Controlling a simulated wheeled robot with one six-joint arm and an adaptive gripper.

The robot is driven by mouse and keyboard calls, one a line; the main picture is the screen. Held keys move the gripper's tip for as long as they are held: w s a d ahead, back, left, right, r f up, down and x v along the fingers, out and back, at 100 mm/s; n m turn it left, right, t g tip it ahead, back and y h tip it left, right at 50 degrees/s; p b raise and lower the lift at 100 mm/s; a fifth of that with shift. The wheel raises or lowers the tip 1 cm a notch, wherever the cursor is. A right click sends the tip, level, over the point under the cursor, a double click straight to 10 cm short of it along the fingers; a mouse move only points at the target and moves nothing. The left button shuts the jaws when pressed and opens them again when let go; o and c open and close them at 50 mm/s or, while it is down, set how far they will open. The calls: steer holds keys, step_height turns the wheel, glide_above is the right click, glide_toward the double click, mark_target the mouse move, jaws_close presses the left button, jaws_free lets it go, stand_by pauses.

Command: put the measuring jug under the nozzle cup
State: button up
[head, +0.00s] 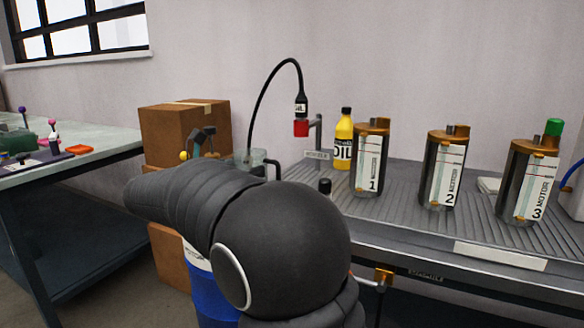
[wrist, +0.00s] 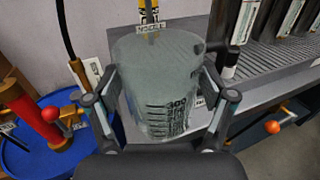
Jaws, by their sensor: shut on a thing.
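The measuring jug (wrist: 160,95) is a clear, greenish cylinder with dark graduation marks. My gripper (wrist: 160,78) is shut on it, one finger against each side, and holds it upright. In the head view, only the jug's upper part (head: 257,156) shows behind my arm, and the fingers are mostly hidden. The red nozzle cup (head: 301,128) hangs at the end of a black curved hose, beside a grey post. The jug is left of and lower than the cup in the head view. The nozzle label (wrist: 150,28) shows beyond the jug's rim in the wrist view.
A ribbed grey bench (head: 420,222) carries a yellow oil bottle (head: 343,140) and three numbered canisters (head: 370,160). A blue drum (wrist: 50,150) with a red pump (wrist: 38,118) stands left of the jug. Cardboard boxes (head: 180,130) stand behind my arm.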

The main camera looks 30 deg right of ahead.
steer(key=x, duration=1.1)
steer(key=shift+w, duration=0.15)
steer(key=x, duration=0.3)
steer(key=shift+w+d+f, duration=0.15)
steer(key=shift+d+f, duration=0.05)
steer(key=shift+d, duration=0.2)
steer(key=shift+a+f, duration=0.1)
steer(key=shift+f, duration=0.45)
steer(key=shift+a, duration=0.1)
steer(key=shift+f, duration=0.1)
steer(key=shift+f, duration=0.15)
steer(key=o, duration=1)
